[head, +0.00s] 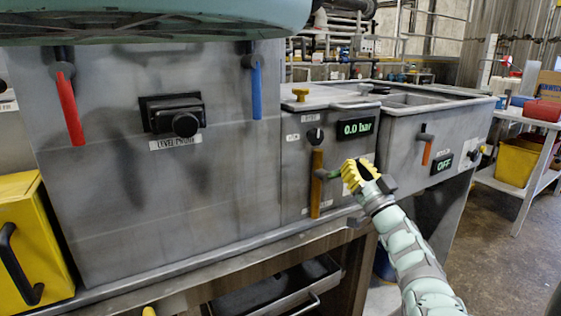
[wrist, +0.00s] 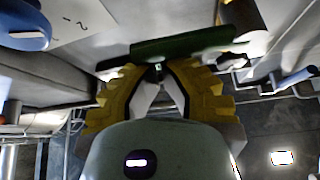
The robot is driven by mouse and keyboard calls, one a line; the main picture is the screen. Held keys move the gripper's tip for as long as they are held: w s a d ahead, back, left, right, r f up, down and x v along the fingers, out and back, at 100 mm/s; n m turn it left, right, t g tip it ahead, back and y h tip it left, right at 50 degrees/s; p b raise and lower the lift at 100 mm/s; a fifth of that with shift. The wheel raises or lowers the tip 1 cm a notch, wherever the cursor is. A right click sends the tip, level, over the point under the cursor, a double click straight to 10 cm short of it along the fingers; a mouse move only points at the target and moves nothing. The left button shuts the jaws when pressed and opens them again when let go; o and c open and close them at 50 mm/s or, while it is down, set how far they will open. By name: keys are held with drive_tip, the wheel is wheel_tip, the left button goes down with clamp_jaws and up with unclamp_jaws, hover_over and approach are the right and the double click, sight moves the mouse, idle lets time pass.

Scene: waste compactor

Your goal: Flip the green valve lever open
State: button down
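The green valve lever (head: 332,174) is on the front panel of the middle unit, below a black knob and beside an upright orange-brown handle. In the wrist view the lever (wrist: 185,46) lies crosswise just beyond the fingertips. My gripper (head: 350,175) has yellow ribbed fingers and is right of the lever, at its outer end. In the wrist view the fingers (wrist: 157,70) curve inward and their tips come close together; it looks shut, with nothing clearly held between them. Whether the tips touch the lever is hard to tell.
The orange-brown handle (head: 316,183) stands close left of the lever. A display (head: 356,128) above reads 0.0 bar. Red (head: 69,105) and blue (head: 256,88) handles hang on the left unit. The right unit's display (head: 442,164) reads OFF. Floor space is free at the right.

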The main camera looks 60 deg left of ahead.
drive_tip(key=shift+w+m, duration=0.1)
drive_tip(key=shift+m, duration=0.3)
drive_tip(key=s+f+m+t+h+p, duration=0.2)
drive_tip(key=m+p, duration=0.4)
drive_tip(key=m, duration=0.4)
drive_tip(key=s+f+m+t+h+p, duration=0.3)
drive_tip(key=f+m+h+p, duration=0.3)
drive_tip(key=m, duration=0.5)
drive_tip(key=shift+a+f+t+h, duration=0.2)
drive_tip(key=shift+f+t+h, duration=0.05)
drive_tip(key=shift+t+h, duration=0.4)
